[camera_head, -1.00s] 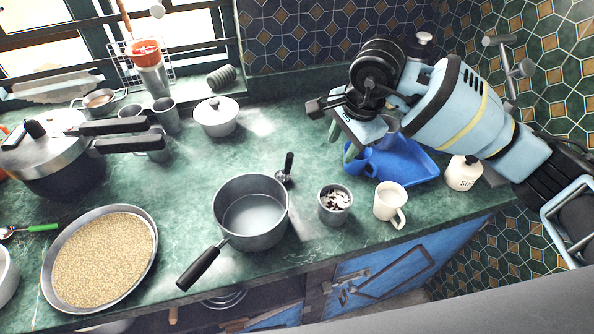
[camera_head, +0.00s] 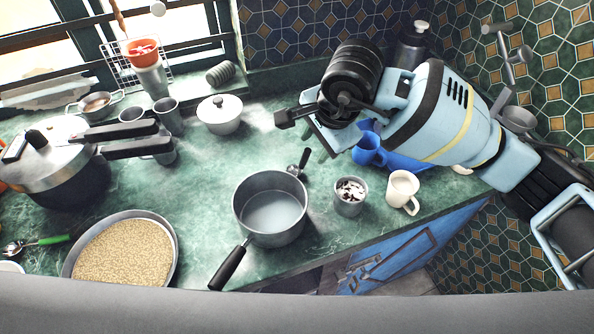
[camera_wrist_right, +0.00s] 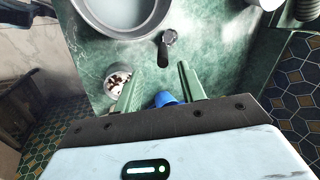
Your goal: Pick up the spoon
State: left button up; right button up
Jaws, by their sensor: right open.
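A small utensil with a round metal head and black handle (camera_head: 303,160), perhaps the spoon, lies behind the saucepan's right rim. It also shows in the right wrist view (camera_wrist_right: 164,52), beyond my fingertips. Another spoon, with a green handle (camera_head: 50,240), lies at the far left. My right gripper (camera_head: 320,143) is above the counter, behind and right of the black-handled utensil. In the right wrist view its green fingers (camera_wrist_right: 158,72) are apart with nothing held. My left gripper is not in view.
The saucepan (camera_head: 270,211) stands close to the black-handled utensil. A metal cup (camera_head: 350,205), white mug (camera_head: 402,187) and blue mug (camera_head: 369,150) stand to the right. A lidded white pot (camera_head: 220,122) stands behind. The counter between is clear.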

aim_at(305, 165)
jog(key=shift+x, duration=3.9)
jog(key=shift+w+a, duration=0.1)
jog(key=shift+a, duration=0.1)
jog(key=shift+c, duration=0.4)
grip_shut()
jog(key=shift+r, duration=0.1)
